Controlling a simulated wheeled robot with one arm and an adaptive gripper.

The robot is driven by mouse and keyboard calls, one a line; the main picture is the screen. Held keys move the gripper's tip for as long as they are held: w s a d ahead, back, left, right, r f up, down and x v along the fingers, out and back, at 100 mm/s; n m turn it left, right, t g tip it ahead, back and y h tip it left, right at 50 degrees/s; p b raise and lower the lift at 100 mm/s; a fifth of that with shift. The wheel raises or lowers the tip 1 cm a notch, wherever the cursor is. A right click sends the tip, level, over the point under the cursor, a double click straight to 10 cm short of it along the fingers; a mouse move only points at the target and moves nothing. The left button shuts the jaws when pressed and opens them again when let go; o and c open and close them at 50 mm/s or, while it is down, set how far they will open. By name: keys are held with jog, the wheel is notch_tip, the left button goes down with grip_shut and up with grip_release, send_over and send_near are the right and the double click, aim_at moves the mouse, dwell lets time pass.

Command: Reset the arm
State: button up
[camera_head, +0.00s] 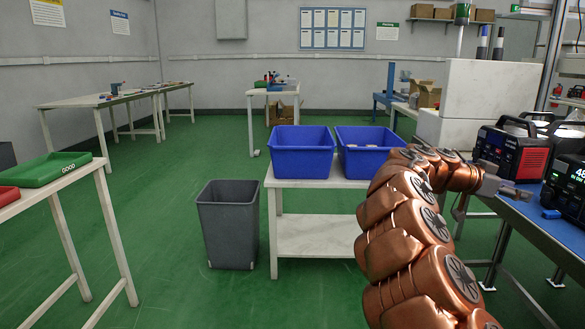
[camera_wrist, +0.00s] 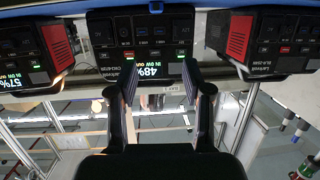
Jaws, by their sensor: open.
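My copper arm reaches from the lower right of the head view and bends over to the right. My gripper (camera_head: 512,192) is at the blue-topped workbench (camera_head: 545,232), in front of the power stations. In the wrist view my gripper (camera_wrist: 158,92) is open, its two black fingers apart with nothing between them. A black power station (camera_wrist: 150,42) with a 48% display is beyond the fingertips; it shows at the right edge of the head view (camera_head: 567,184). A red-and-black power station (camera_head: 512,152) stands left of it.
Two blue bins (camera_head: 302,158) (camera_head: 366,163) stand on a white table left of my arm. A grey waste bin (camera_head: 228,228) is on the floor beside it. A green tray (camera_head: 50,170) lies on the left table. The green floor between is clear.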

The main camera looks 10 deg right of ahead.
jog(key=s+a+r+n+y+p, duration=0.45)
jog(key=s+a+r+p, duration=0.7)
jog(key=p, duration=0.45)
jog(key=s+a+r+n+y+p, duration=0.1)
jog(key=s+a+n+y+p, duration=0.2)
jog(key=a, duration=0.9)
jog(key=s+a+r+n+y+p, duration=0.1)
jog(key=s+a+n+y+p, duration=0.3)
jog(key=s+a+n+p, duration=0.3)
jog(key=s+a+r+n+t+y+p, duration=0.1)
jog(key=s+a+n+y+p, duration=0.2)
jog(key=a+p, duration=0.9)
jog(key=s+a+n, duration=0.2)
jog(key=s+a, duration=0.1)
jog(key=a, duration=0.1)
jog(key=shift+s+a+r+n, duration=0.3)
jog(key=shift+a+r+n, duration=0.05)
jog(key=shift+r, duration=0.05)
jog(key=shift+y, duration=0.25)
